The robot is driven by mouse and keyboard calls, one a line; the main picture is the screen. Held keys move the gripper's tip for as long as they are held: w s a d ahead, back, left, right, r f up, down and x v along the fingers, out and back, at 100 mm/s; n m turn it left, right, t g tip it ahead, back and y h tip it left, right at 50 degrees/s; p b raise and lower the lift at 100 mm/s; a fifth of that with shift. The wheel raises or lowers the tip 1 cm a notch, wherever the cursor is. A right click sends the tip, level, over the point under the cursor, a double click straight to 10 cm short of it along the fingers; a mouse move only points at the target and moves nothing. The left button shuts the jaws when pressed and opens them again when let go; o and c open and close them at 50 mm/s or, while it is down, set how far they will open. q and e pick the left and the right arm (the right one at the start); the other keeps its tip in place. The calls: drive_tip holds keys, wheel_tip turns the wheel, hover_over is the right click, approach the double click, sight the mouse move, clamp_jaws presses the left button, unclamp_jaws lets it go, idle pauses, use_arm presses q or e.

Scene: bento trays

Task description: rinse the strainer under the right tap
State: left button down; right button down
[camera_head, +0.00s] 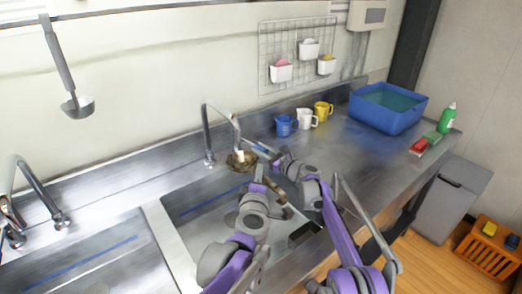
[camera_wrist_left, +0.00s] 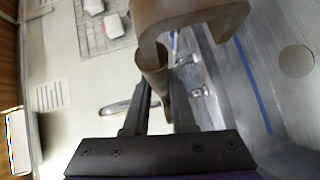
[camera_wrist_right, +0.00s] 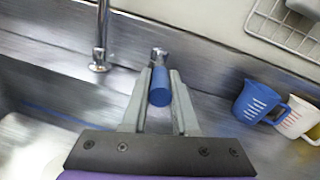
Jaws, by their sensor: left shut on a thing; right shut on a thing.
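The strainer (camera_head: 242,162), a brownish-gold bowl, is right below the spout of the right tap (camera_head: 237,133). My left gripper (camera_head: 257,180) is just below and right of the bowl. In the left wrist view it is shut on a brown part of the strainer (camera_wrist_left: 195,17); the grip is partly hidden. My right gripper (camera_head: 270,154) is right of the spout. In the right wrist view it is shut on a blue handle (camera_wrist_right: 160,88) with a metal fitting behind it, beside the tap pipe (camera_wrist_right: 101,35). I cannot make out any water.
Blue (camera_head: 285,125), white (camera_head: 306,118) and yellow (camera_head: 323,109) cups stand right of the tap. A blue basin (camera_head: 388,124) and green bottle (camera_head: 447,117) are farther right. A second tap (camera_head: 38,185) is at left. The sink divider (camera_head: 168,243) separates two basins.

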drive_tip(key=shift+w+d, duration=0.1)
drive_tip(key=shift+w+d+r+n+g+y, duration=0.1)
drive_tip(key=shift+w+d+n+g+y, duration=0.4)
drive_tip(key=shift+g+y, duration=0.2)
drive_tip(key=c, duration=0.7)
unclamp_jaws()
drive_tip(key=shift+s, duration=0.1)
drive_tip(key=v, duration=1.2)
